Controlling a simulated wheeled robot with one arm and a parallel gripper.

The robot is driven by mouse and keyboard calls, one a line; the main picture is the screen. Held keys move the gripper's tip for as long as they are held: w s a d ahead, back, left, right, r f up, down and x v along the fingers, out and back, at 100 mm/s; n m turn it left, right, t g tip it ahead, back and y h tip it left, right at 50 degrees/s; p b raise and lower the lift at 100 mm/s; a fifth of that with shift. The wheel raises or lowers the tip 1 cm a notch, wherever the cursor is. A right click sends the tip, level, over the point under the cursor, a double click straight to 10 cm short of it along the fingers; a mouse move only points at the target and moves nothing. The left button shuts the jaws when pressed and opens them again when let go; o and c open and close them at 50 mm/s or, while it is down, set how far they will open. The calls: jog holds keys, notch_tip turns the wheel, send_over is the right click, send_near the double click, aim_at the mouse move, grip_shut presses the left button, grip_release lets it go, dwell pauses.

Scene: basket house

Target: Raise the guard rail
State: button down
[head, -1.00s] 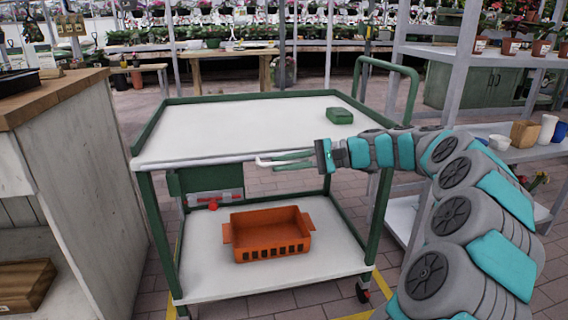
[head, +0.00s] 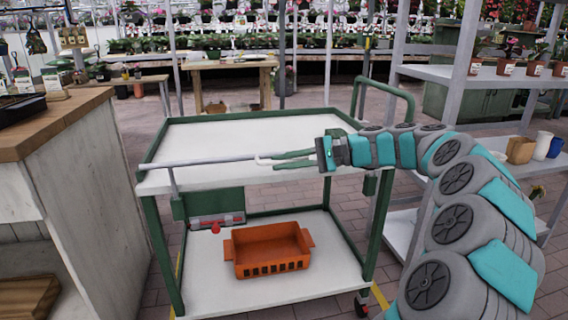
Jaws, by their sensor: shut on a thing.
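The guard rail (head: 212,161) is a thin grey bar along the front of the green-framed cart (head: 240,136). It stands a little above the top shelf's front edge, and a short post (head: 173,181) shows under its left part. My gripper (head: 262,160) is at the rail, its fingers pointing left and shut on the bar. My gripper and arm hide the rail's right part.
An orange basket (head: 270,249) sits on the cart's lower shelf. A wooden-topped counter (head: 75,122) stands close at the left. A shelf rack (head: 455,76) with pots stands at the right. The visible top shelf is bare.

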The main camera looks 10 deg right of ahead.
jog(key=c, duration=1.2)
grip_release()
jog(key=shift+r, duration=0.4)
jog(key=o, duration=0.3)
jog(key=shift+f, duration=0.15)
jog(key=v, duration=0.7)
jog(key=shift+s+d, duration=0.15)
jog(key=shift+d, duration=0.2)
